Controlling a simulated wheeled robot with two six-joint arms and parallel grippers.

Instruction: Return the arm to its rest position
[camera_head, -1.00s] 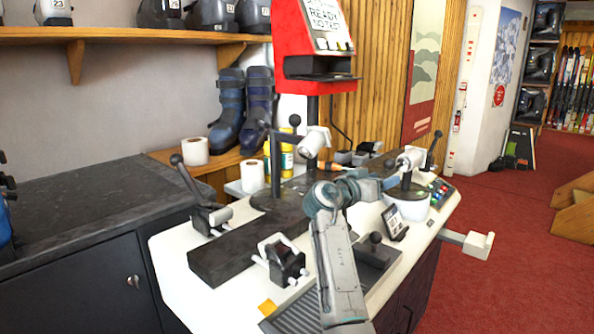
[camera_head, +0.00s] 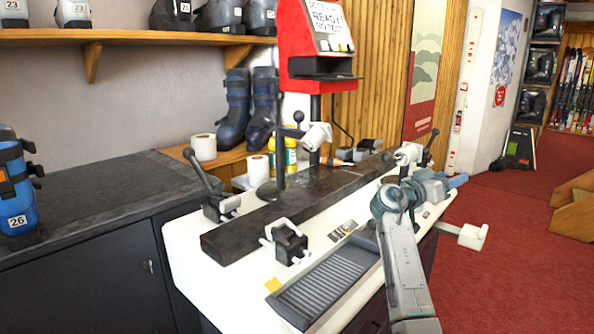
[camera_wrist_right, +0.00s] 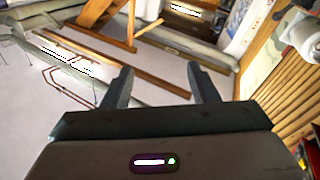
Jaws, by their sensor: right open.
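My right arm comes in from the bottom right in the head view. Its gripper (camera_head: 455,183) points to the right, past the right end of the white binding bench (camera_head: 240,272). In the right wrist view, the two dark fingers of my right gripper (camera_wrist_right: 162,88) stand wide apart with nothing between them. The gripper is open and empty, and touches nothing that I can see. My left gripper does not show in either view.
The bench carries a dark bar (camera_head: 265,222), a black clamp block (camera_head: 290,243), a ribbed tray (camera_head: 325,280) and a red test machine (camera_head: 318,50). A white handle (camera_head: 470,236) sticks out at the right. A blue boot (camera_head: 15,195) stands on the left counter. Red floor lies open to the right.

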